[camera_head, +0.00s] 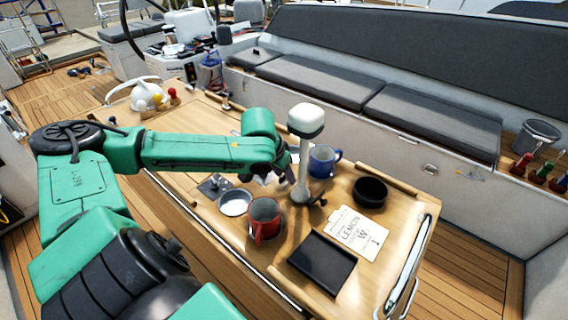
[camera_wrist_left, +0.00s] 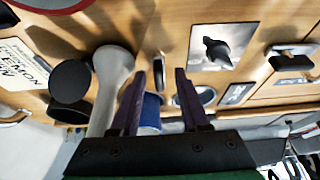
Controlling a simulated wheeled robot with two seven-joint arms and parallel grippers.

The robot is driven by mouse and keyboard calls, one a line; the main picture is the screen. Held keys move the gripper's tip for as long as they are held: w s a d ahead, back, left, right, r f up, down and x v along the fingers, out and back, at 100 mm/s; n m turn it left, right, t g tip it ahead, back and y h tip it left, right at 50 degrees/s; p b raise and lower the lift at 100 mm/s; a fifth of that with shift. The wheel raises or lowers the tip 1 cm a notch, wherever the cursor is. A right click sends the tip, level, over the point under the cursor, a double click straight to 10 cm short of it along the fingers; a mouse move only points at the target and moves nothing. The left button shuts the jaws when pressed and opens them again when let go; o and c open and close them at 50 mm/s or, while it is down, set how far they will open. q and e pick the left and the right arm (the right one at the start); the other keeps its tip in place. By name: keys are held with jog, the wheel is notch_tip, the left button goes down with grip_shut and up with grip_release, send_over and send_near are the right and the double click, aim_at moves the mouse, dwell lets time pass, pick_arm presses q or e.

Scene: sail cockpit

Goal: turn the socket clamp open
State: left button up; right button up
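A white-topped lamp (camera_head: 305,122) stands upright on the cockpit table. A small dark lever (camera_head: 321,202) sticks out at its foot and looks like the socket clamp. The lamp's post (camera_wrist_left: 110,85) is left of my fingers in the left wrist view, with a dark round knob (camera_wrist_left: 70,82) beside it. A metal plate with a dark knob (camera_wrist_left: 217,48) lies on the table; it also shows in the head view (camera_head: 214,186). My left gripper (camera_wrist_left: 169,68) is open and empty beside the post, apart from it; the arm and lamp partly hide it in the head view. My right gripper is out of view.
Close around the lamp are a red mug (camera_head: 265,218), a blue mug (camera_head: 324,160), a black bowl (camera_head: 370,191), a white dish (camera_head: 235,203), a black tray (camera_head: 322,262) and a lemon card (camera_head: 356,234). A cushioned bench (camera_head: 320,79) runs behind the table.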

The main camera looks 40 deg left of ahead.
pick_arm(q)
jog(key=p+v, duration=0.1)
jog(key=v, duration=1.3)
jog(key=shift+s+r, duration=0.15)
jog(key=shift+r, duration=0.1)
